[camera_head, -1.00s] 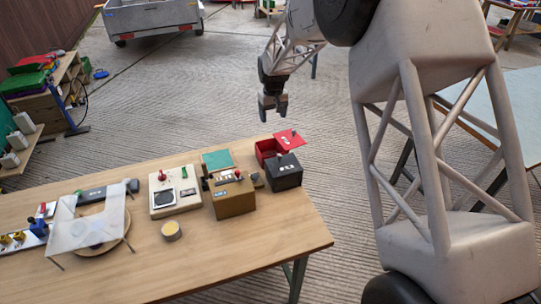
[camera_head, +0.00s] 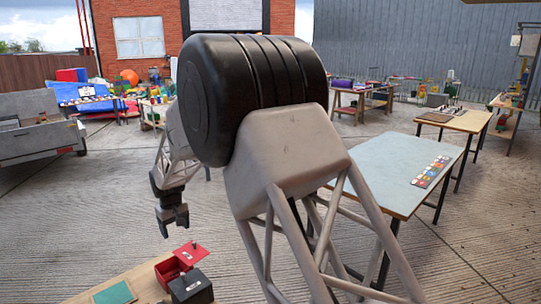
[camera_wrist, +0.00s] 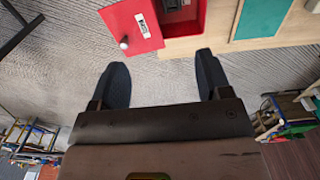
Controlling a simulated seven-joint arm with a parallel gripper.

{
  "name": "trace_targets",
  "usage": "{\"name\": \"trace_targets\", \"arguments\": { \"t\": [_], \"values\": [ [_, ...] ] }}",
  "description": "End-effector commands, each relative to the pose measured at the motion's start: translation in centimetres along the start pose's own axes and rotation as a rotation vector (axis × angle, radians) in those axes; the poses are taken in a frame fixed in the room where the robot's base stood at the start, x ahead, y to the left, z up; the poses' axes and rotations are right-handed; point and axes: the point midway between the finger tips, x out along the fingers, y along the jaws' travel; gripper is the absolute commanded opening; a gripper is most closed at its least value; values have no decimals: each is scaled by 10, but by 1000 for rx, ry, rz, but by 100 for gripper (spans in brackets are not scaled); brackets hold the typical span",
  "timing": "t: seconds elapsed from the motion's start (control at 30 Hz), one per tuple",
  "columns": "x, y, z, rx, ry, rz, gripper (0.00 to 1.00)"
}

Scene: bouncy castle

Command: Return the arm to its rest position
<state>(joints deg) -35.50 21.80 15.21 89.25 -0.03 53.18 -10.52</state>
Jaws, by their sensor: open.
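My gripper (camera_head: 174,220) hangs at the left of the head view, pointing down, above and just left of a red box (camera_head: 172,268) with its lid (camera_head: 191,252) open. In the wrist view my gripper (camera_wrist: 160,78) shows two dark fingers spread wide with nothing between them. The red lid (camera_wrist: 132,24) and part of the red box (camera_wrist: 187,20) lie beyond the fingertips. My large arm links fill the middle of the head view and hide what is behind them.
A wooden table (camera_head: 120,277) edge with a black box (camera_head: 191,288) and a green panel (camera_head: 114,293) is below. A pale blue table (camera_head: 385,165) with coloured tiles stands right. A grey trailer (camera_head: 38,130) is at left. Open paved floor lies between.

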Motion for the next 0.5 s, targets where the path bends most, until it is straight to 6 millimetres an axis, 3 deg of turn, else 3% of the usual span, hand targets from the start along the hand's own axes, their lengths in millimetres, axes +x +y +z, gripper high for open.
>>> {"name": "trace_targets", "arguments": {
  "t": [0.5],
  "values": [
    [-95,75,123,157,43,13,71]
  ]
}}
